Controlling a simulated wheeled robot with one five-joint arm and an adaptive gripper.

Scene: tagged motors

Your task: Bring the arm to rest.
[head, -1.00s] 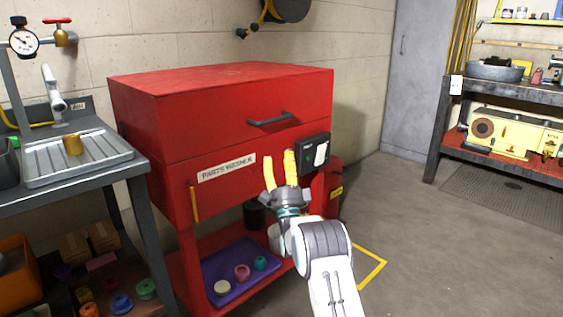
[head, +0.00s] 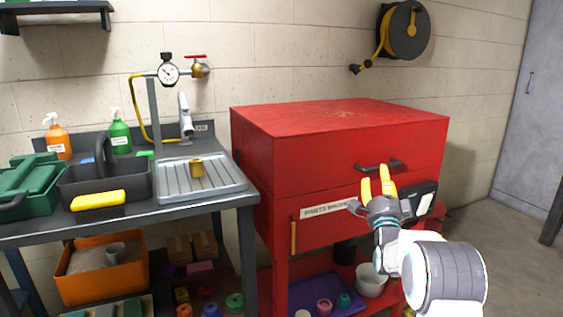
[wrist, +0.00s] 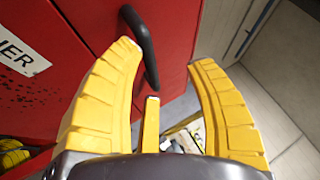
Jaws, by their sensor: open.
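My gripper (head: 376,186) is in front of the red parts washer (head: 340,125), at the right of the head view. Its yellow fingers point up near the washer's dark handle (head: 378,166). In the wrist view my gripper (wrist: 165,75) has its two curved yellow fingers spread wide, with nothing between them but the background. The washer's handle (wrist: 142,45) shows just beyond the left finger; I cannot tell whether they touch. The washer's lid is shut.
A bench at left holds a ridged drain tray (head: 215,182) with a brass part (head: 197,168), a dark caddy (head: 75,185) and a yellow sponge (head: 98,200). A purple tray (head: 308,296) lies on the washer's lower shelf. Open floor (head: 500,250) lies at the right.

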